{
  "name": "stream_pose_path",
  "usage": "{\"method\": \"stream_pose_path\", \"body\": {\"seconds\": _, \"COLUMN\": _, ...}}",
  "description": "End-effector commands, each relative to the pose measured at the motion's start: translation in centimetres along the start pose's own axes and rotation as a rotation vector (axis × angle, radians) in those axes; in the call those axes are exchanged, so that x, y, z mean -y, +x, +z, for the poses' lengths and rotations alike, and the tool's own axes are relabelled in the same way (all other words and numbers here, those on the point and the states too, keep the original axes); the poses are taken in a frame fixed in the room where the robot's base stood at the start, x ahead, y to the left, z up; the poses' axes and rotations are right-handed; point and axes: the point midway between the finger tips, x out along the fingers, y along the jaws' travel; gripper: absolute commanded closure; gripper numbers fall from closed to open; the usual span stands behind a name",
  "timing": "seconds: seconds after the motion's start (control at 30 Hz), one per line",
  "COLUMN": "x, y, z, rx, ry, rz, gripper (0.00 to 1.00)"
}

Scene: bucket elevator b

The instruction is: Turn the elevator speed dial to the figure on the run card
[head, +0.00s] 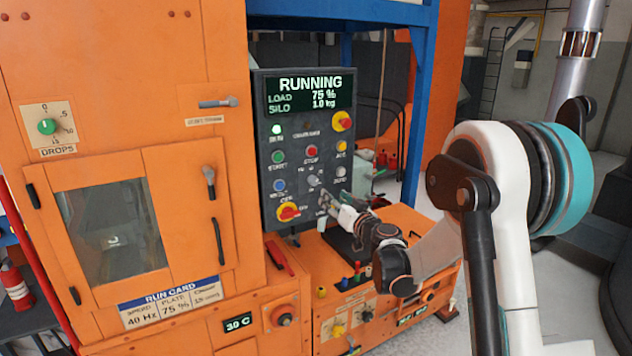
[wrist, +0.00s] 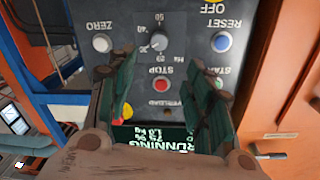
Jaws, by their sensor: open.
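The run card (head: 172,301) on the orange machine's lower front reads speed 40 Hz and plate 75 %. The speed dial, a small grey knob (head: 313,181) with a numbered scale, is on the dark control panel (head: 262,120). In the wrist view, which shows the panel upside down, the dial (wrist: 158,42) has figures such as 20, 40 and 50 around it; I cannot tell its pointer's exact setting. My gripper (head: 326,203) is open and empty in front of the panel, near the dial. In the wrist view its fingers (wrist: 162,88) are apart, with the dial beyond them.
The red stop button (wrist: 163,86), white zero button (wrist: 102,43) and blue reset button (wrist: 222,42) surround the dial. A red-and-yellow off switch (head: 289,211) is low on the panel. The panel's display (head: 310,95) reads running, load 75 %, silo 1.0 kg.

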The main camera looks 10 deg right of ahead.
Motion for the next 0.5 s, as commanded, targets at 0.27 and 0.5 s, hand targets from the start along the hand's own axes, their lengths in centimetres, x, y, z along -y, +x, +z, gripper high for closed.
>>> {"method": "stream_pose_path", "body": {"seconds": 0.27, "x": 0.0, "y": 3.2, "z": 0.2, "rx": -0.001, "ry": 0.001, "rz": -0.002, "gripper": 0.53}}
{"method": "stream_pose_path", "body": {"seconds": 0.5, "x": 0.0, "y": 8.0, "z": 0.3, "rx": 0.0, "ry": 0.001, "rz": -0.002, "gripper": 0.53}}
